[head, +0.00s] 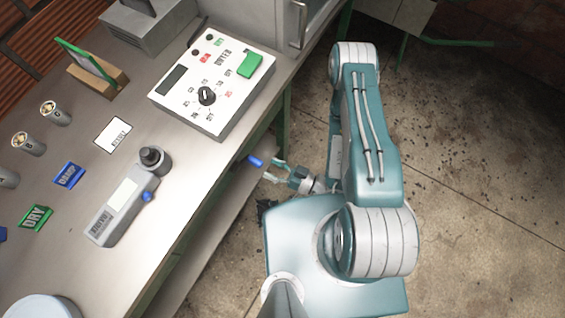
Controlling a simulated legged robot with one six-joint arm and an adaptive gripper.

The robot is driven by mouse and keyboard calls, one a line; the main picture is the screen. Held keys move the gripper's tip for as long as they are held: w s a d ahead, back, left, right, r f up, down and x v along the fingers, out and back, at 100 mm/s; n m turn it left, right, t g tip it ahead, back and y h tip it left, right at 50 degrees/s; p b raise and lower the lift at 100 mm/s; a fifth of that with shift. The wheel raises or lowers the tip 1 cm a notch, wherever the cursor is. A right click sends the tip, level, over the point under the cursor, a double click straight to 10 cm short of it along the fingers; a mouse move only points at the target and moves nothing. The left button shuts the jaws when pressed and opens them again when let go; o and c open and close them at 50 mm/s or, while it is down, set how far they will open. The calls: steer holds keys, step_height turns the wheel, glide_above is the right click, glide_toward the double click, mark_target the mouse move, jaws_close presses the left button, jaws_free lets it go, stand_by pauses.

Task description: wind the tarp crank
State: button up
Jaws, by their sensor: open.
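My gripper (272,171) is open, low beside the bench's front edge, with its fingers pointing left. A small blue cylindrical grip (256,161) shows at the bench's edge, just left of the fingertips. It looks like a crank handle, but I cannot tell for sure. The rest of any crank is hidden under or behind the bench edge. The blue grip seems apart from the fingers, and nothing shows between them. No tarp can be made out.
The bench (190,190) carries a white dryer control box (213,85) with a dial and green button, a grey handheld meter (122,205), a green DRY block (36,217) and a blue DAMP block (69,175). A lower shelf (215,215) runs beneath. Concrete floor (470,190) is open at right.

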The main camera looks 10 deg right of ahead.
steer(key=shift+v, duration=1.7)
